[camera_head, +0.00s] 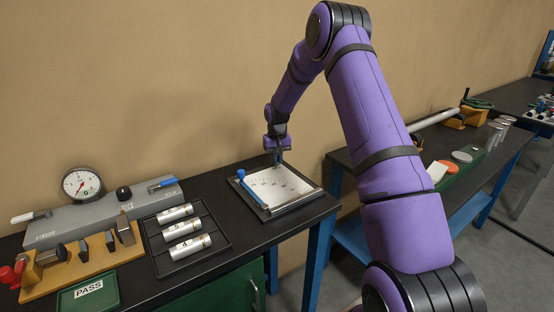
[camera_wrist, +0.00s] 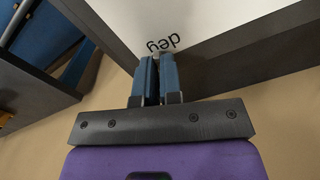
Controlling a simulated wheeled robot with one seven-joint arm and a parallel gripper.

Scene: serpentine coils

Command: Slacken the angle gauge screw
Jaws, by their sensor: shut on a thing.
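The angle gauge (camera_head: 270,205) is a dark-framed board with a white marked face and a blue arm (camera_head: 252,190) along its left side. It lies near the right end of the front bench. My gripper (camera_head: 279,164) points down at the gauge's back edge. In the wrist view, the blue-padded fingers of my gripper (camera_wrist: 158,62) are close together beside the upside-down "deg" lettering on the white face (camera_wrist: 205,18). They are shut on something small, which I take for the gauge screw. The fingers hide nearly all of it, so its turn cannot be told.
Left of the gauge, a black tray (camera_head: 160,262) holds three silver cylinders. Further left are a grey fixture (camera_head: 75,228) with a dial (camera_head: 83,185) and a green PASS box (camera_head: 88,294). A tan wall (camera_head: 180,80) stands close behind. A second bench (camera_head: 345,165) is at right.

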